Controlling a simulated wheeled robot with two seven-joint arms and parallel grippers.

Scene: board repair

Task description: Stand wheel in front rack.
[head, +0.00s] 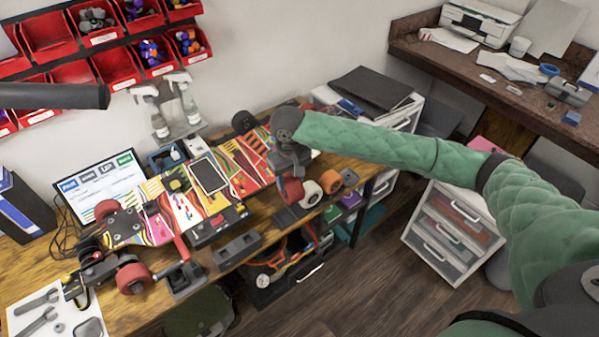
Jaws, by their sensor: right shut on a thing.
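My right gripper (289,172) comes in from the right above the right end of the workbench. It points down and is shut on a red wheel (292,191); its fingers and the wheel partly hide each other. A white wheel (311,194) and an orange wheel (331,182) stand beside it to the right, in a dark rack (347,178) at the bench's front edge. I cannot tell whether the held red wheel touches the rack. A grey, empty-looking block (236,249) lies further left on the front edge. My left gripper is not in view.
A colourful skateboard (157,222) lies along the bench, with a red wheel (134,278) at its left end. A grey stand with a red-handled tool (187,277) is in front. A monitor (97,187) and spray bottles (158,118) stand behind.

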